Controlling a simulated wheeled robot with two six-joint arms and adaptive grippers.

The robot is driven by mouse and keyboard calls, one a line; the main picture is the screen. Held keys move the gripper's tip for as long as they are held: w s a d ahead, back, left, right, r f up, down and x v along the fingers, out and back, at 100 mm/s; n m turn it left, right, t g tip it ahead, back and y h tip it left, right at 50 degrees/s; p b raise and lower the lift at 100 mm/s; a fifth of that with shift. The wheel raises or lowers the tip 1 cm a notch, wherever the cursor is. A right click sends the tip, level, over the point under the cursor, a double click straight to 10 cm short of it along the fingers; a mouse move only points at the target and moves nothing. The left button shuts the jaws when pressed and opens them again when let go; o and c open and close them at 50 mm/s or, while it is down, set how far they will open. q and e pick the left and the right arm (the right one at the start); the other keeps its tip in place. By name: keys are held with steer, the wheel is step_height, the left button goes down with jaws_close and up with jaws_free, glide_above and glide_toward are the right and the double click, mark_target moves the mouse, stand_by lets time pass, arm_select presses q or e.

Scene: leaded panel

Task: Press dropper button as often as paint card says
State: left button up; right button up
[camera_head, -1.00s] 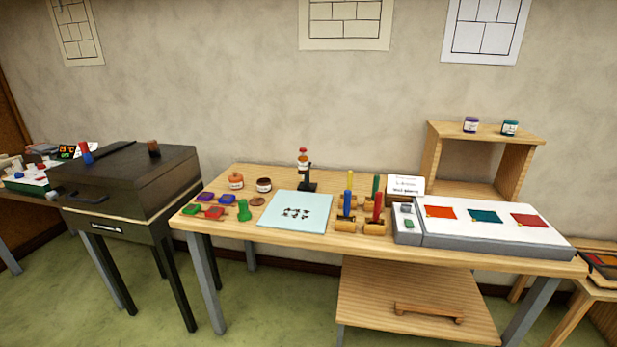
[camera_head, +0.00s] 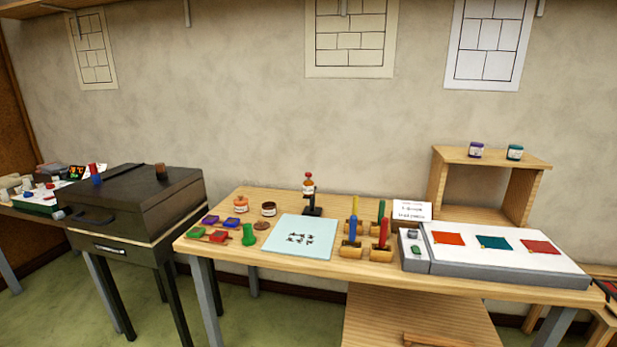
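The dropper (camera_head: 308,184) looks like a small bottle with a red top on a black stand at the back of the wooden table, left of its middle. A white card (camera_head: 411,211) with red and black lines of text stands at the back of the table, right of the rollers; its words are too small to read surely, and I cannot tell whether it is the paint card. Neither of my grippers is in view.
The wooden table (camera_head: 215,232) also holds a pale blue sheet (camera_head: 318,228), coloured blocks, jars, rollers and a white panel (camera_head: 470,236) with three coloured squares. A black cabinet (camera_head: 135,205) stands left. A wooden shelf box (camera_head: 440,180) stands behind right.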

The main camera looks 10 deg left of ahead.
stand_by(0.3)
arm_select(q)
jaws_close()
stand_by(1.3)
